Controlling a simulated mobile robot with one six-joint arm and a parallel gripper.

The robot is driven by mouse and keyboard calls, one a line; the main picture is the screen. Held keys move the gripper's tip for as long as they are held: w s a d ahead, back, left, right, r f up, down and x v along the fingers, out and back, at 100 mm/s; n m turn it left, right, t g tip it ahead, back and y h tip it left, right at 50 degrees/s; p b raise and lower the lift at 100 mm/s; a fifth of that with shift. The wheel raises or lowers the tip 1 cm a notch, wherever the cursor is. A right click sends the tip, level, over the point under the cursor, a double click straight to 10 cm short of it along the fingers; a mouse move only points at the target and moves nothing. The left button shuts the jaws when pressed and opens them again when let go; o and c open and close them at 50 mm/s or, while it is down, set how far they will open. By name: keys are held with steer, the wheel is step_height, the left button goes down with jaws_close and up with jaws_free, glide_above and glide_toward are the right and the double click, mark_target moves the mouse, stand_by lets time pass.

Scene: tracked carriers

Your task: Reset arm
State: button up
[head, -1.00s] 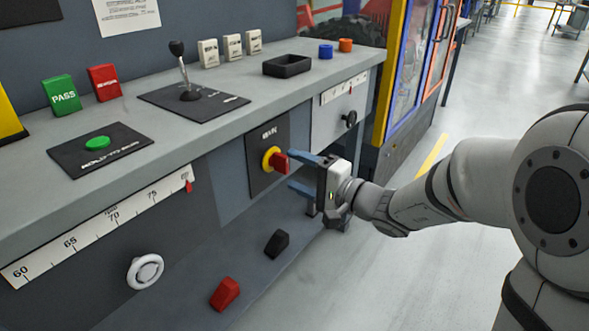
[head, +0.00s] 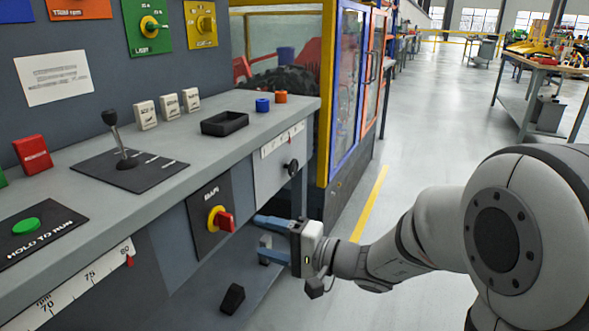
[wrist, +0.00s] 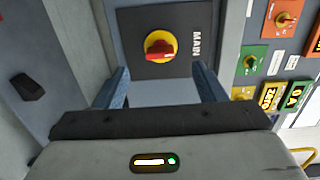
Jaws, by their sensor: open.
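My gripper (head: 272,238) is open and empty, with its two blue fingers apart. It is just right of the red and yellow MAIN switch (head: 221,219) on the front of the grey console, and I see no contact. In the wrist view the MAIN switch (wrist: 160,47) lies ahead, beyond and between the two fingertips (wrist: 161,80). My arm reaches in from the right side of the head view.
The console top (head: 215,155) carries a lever (head: 120,140), a black tray (head: 225,123), and blue and orange caps. A black pedal (head: 232,298) is below. A yellow-framed cabinet stands behind.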

steer(key=s+d+r+n+g+h+p, duration=0.2)
steer(key=s+d+r+g+h+p, duration=0.1)
steer(key=s+r+p, duration=0.5)
steer(key=s+d+r+n+g+h+p, duration=0.2)
steer(key=s+r+g+h+p, duration=0.15)
steer(key=r+p, duration=0.45)
steer(key=s+d+r+t+h+p, duration=0.2)
steer(key=d+r+h+p, duration=0.8)
steer(key=d+r+p, duration=0.5)
steer(key=s+d+p, duration=0.1)
steer(key=d+p, duration=0.2)
steer(key=p, duration=0.2)
steer(key=shift+s+t+p, duration=0.3)
steer(key=shift+t, duration=0.05)
